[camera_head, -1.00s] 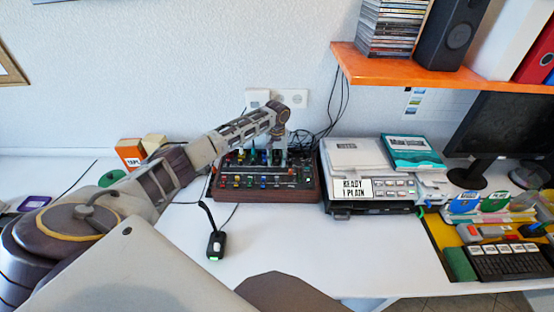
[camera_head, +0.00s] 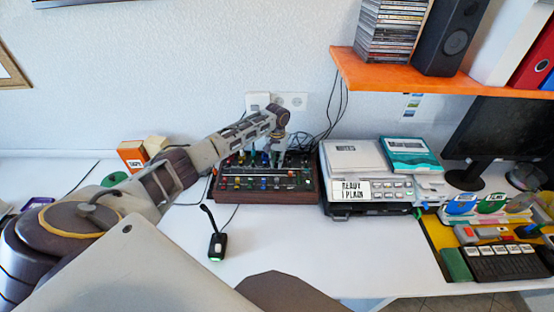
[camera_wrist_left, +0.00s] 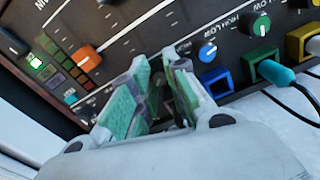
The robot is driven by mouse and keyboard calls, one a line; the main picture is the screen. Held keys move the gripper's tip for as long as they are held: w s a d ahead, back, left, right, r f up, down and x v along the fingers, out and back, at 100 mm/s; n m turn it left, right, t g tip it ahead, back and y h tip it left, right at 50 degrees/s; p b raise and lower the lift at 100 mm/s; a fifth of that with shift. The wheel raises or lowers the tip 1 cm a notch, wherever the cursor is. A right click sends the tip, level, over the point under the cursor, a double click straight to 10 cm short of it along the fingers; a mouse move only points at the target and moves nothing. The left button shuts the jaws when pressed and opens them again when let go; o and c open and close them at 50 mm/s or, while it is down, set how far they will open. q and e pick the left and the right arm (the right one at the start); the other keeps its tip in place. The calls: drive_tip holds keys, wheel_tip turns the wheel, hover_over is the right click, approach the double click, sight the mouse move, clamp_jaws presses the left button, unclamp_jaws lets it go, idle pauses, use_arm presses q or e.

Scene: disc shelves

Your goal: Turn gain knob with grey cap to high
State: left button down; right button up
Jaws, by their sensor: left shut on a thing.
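The mixer (camera_head: 262,196) is a dark panel with a wooden-brown front, standing on the white desk against the wall. It carries several small coloured knobs and sockets. My left gripper (camera_head: 277,160) reaches down over its right back part. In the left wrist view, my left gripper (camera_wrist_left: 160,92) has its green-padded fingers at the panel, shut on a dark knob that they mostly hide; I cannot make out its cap. A blue-capped knob (camera_wrist_left: 207,50) and a green-capped knob (camera_wrist_left: 260,25) with LOW and HIGH marks lie to the right. My right gripper is out of view.
An orange slider (camera_wrist_left: 86,57) lies left of the fingers. A blue socket (camera_wrist_left: 216,81) and a teal plug (camera_wrist_left: 276,73) sit close on the right. A labelled device (camera_head: 370,200) stands right of the mixer, a small microphone (camera_head: 217,244) in front.

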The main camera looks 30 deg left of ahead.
use_arm(q)
drive_tip(key=c, duration=1.4)
unclamp_jaws()
drive_tip(key=shift+c, duration=0.2)
drive_tip(key=shift+o, duration=0.5)
drive_tip(key=shift+r, duration=0.25)
wheel_tip(320, 180, up, 12)
drive_tip(key=shift+f, duration=0.25)
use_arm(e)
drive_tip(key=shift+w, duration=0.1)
